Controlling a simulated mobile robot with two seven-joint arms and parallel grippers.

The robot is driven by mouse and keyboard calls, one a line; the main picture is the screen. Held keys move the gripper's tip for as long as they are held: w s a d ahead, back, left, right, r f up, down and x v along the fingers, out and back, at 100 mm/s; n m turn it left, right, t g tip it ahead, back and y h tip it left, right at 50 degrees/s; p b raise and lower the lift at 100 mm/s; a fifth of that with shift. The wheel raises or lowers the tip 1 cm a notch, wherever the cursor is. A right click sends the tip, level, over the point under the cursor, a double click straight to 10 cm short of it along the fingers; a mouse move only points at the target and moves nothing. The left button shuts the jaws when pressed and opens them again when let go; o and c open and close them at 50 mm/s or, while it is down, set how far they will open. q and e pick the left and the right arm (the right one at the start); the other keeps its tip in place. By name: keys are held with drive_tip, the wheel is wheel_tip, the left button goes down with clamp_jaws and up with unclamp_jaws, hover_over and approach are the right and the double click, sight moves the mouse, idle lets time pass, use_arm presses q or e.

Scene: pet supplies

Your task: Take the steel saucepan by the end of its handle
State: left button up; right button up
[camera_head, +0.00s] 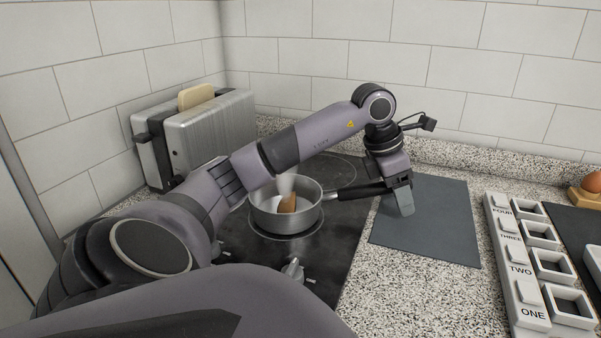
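The steel saucepan (265,220) stands upright on the black hob, with a brown piece (287,203) inside it. Its black handle (358,192) points right, past the hob's edge and over the dark grey mat. My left gripper (403,198) points down at the end of the handle, above the mat. One grey finger shows beside the handle's end; the other is hidden. I cannot tell whether the fingers are closed on the handle. My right gripper is not in view.
A steel toaster (215,130) with bread (195,97) stands behind left of the saucepan. The dark grey mat (430,225) is bare at right. A white numbered rack (520,270) stands farther right. Hob knobs (292,270) are in front. Tiled walls close the back and left.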

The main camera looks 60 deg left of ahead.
use_arm(q)
clamp_jaws()
drive_tip(key=shift+r, duration=0.1)
drive_tip(key=shift+r, duration=0.1)
